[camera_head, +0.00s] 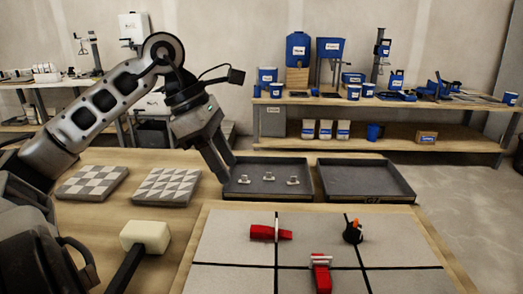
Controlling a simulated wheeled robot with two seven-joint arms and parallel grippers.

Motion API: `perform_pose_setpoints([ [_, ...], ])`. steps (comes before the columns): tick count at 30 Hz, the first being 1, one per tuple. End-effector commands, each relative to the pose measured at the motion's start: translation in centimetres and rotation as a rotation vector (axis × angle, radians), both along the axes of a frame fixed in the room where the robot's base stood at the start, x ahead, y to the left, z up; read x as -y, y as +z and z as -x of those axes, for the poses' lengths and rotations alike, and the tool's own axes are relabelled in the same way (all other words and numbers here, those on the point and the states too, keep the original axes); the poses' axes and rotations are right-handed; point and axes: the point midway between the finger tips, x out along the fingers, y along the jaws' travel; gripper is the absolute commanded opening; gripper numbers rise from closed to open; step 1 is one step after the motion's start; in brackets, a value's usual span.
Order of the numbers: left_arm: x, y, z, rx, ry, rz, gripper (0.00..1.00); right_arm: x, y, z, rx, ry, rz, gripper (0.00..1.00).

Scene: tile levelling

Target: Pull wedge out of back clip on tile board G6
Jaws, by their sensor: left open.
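The tile board (225,245) lies on the near table, with pale tiles and dark joints. A red wedge (264,232) lies across the back-left joint, with a whitish clip (277,226) at it. A second red wedge (322,277) sits nearer me, at another whitish clip (320,258). A small black object with orange and red bits (353,232) stands on the back-right joint. I cannot read a G6 mark. My left gripper (222,172) is open and empty, pointing down beside the left tray, behind and left of the board, apart from both wedges. My right gripper is not in view.
The left dark tray (240,190) holds three small metallic clips (268,178). The right dark tray (365,180) looks empty. A white-headed mallet (145,236) and two patterned tile panels (92,182) (167,186) lie at left. A shelf bench (400,145) stands behind.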

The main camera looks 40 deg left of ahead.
Motion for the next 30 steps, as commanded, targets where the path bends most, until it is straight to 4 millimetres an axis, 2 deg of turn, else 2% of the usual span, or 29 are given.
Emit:
perform_pose_setpoints([
  [5,-0.5,-0.6,0.0,-0.006,0.003,-0.052,0.45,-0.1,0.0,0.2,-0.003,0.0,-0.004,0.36],
  [20,2.3,-9.4,-2.2,-0.009,0.002,-0.049,0.45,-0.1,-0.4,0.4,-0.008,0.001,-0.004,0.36],
  [24,3.0,-11.9,-2.8,-0.01,0.002,-0.053,0.45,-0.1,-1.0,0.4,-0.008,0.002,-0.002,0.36],
  [30,3.6,-13.9,-3.3,-0.009,0.003,-0.05,0.45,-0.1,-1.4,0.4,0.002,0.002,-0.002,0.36],
])
